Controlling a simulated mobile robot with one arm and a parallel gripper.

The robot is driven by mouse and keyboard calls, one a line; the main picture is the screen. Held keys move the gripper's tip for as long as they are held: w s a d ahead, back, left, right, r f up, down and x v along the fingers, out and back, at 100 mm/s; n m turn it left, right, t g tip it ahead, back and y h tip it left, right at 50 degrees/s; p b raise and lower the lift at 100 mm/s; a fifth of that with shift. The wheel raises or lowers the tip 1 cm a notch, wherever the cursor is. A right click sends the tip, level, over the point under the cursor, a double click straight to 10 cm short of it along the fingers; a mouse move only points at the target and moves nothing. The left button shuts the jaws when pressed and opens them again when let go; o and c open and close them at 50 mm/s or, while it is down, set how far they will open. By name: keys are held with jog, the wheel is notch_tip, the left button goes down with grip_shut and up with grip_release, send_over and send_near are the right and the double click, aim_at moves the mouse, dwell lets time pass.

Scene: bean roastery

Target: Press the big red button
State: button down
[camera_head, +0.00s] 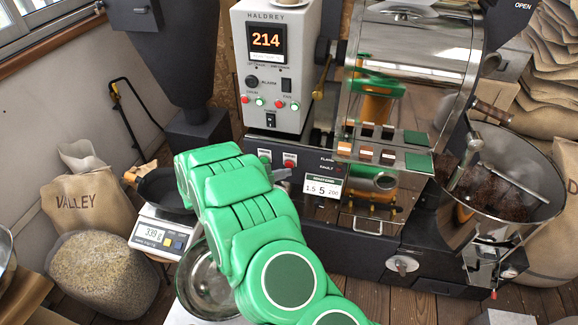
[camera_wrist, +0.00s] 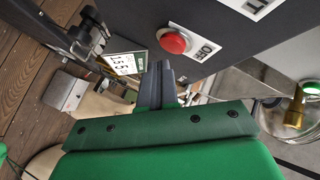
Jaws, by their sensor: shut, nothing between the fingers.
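The big red button (camera_wrist: 173,42) is a round red cap on a white plate marked OFF, on a dark panel. In the wrist view it sits just beyond and slightly right of my fingertips. In the head view the red button (camera_head: 290,161) is on the roaster's dark front panel, below the HALDREY control box. My gripper (camera_wrist: 160,66) is shut and empty, its grey fingers pointing toward the panel. In the head view my gripper tip (camera_head: 282,174) shows just below the button, past my green arm. I cannot tell whether the fingertips touch the panel.
The HALDREY box (camera_head: 272,62) has small red and green buttons. A card reading 1.5 5 200 (camera_head: 323,187) stands right of my gripper. The cooling drum (camera_head: 520,240) is right.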

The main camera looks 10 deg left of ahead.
jog(key=shift+s, duration=0.1)
jog(key=s, duration=0.4)
jog(key=shift+s, duration=0.4)
dwell(0.9)
